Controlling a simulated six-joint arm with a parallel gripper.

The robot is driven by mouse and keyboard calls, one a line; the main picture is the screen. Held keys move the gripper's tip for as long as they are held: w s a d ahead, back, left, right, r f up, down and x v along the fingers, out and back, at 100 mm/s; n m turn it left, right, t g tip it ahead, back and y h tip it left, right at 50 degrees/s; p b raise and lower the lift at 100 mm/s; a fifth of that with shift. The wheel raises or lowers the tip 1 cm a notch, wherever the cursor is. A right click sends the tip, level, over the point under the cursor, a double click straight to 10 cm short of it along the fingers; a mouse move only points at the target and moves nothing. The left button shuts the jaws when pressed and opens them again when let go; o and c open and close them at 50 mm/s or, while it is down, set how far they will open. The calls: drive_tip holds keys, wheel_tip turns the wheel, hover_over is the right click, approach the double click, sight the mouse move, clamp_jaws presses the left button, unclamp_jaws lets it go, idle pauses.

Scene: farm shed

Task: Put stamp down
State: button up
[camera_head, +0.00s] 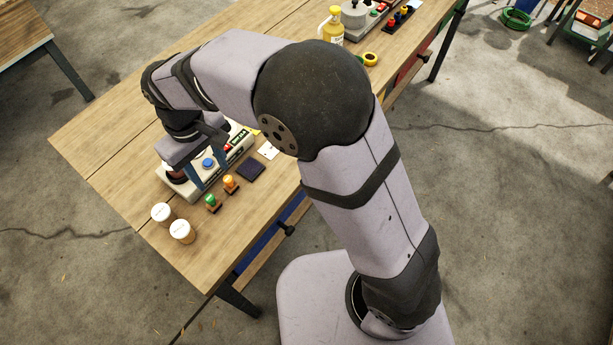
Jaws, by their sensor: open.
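Two small stamps stand upright on the wooden table near its front edge: one with a green handle (211,201) and one with an orange handle (230,182). A dark square ink pad (251,171) lies just right of the orange one. My gripper (212,171) points down over a pale device (241,141) with a round blue button (208,163), behind and left of the stamps. Its fingers are spread apart, and I see no stamp between them. My wrist hides part of the device, and whether the fingers touch it I cannot tell.
Two white-lidded jars (182,231) stand at the table's near left corner. A yellow bottle (332,27), a yellow tape roll (370,59) and another device (357,14) are farther back. The table's left part is bare.

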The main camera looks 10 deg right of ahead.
drive_tip(key=d+m, duration=0.5)
drive_tip(key=d, duration=1.4)
drive_tip(key=s+d+f+m, duration=0.2)
drive_tip(key=s+d+m, duration=0.1)
drive_tip(key=s+d, duration=0.6)
drive_tip(key=shift+d, duration=0.85)
